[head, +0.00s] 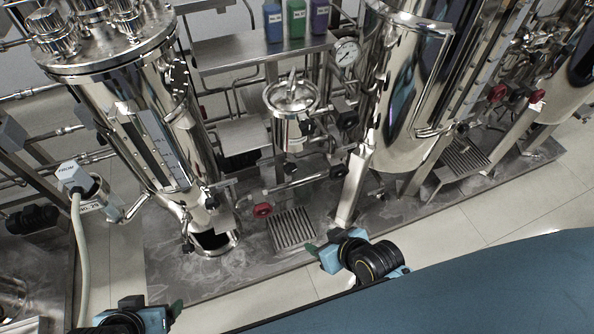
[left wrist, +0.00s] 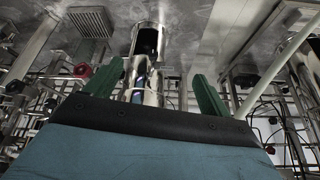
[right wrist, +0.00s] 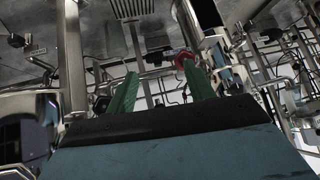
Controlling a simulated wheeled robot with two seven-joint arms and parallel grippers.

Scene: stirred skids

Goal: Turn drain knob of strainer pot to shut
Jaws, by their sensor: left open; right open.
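A small shiny lidded pot (head: 290,108), which looks like the strainer pot, stands mid-scene between two large steel tanks. Below it a pipe run carries a red knob (head: 262,210) beside a floor grate; I cannot tell for sure whether this is its drain knob, or how it is turned. A red knob also shows in the right wrist view (right wrist: 185,60), just beyond the fingers, and in the left wrist view (left wrist: 83,70). My right gripper (head: 320,245) is open and empty, nearer than the grate and apart from the knob. My left gripper (head: 173,308) is open and empty at lower left.
Large steel tanks stand left (head: 140,120) and right (head: 405,90) of the pot. A grate (head: 291,228) lies on the skid base. A gauge (head: 346,52) and coloured bottles (head: 296,18) are behind. Pipes crowd the middle; the tiled floor in front is clear.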

